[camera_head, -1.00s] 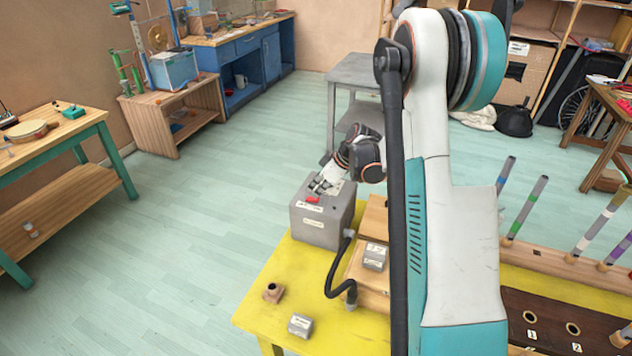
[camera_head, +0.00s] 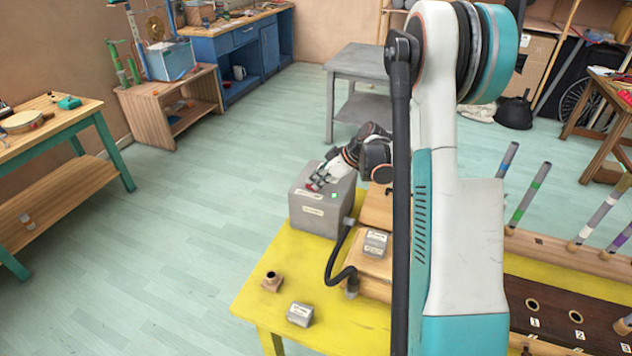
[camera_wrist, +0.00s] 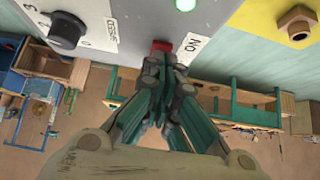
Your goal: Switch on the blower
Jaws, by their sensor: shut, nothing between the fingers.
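The blower (camera_head: 318,215) is a grey box on the yellow table, with a black hose at its right side. My gripper (camera_head: 316,184) is shut and empty over the blower's top. In the wrist view my closed fingertips (camera_wrist: 166,62) are at the red switch (camera_wrist: 161,46) and partly cover it; I cannot tell whether they press it. An "ON" label (camera_wrist: 189,47) is beside the switch. A black numbered knob (camera_wrist: 66,30) is to the left. A small green light (camera_wrist: 185,4) glows on the panel and also shows in the head view (camera_head: 334,196).
The yellow table (camera_head: 262,318) holds a small wooden socket (camera_head: 271,283), a small grey box (camera_head: 300,314) and another grey box (camera_head: 375,242) on a wooden block. The hose (camera_head: 337,265) curves beside the blower. Open floor lies to the left.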

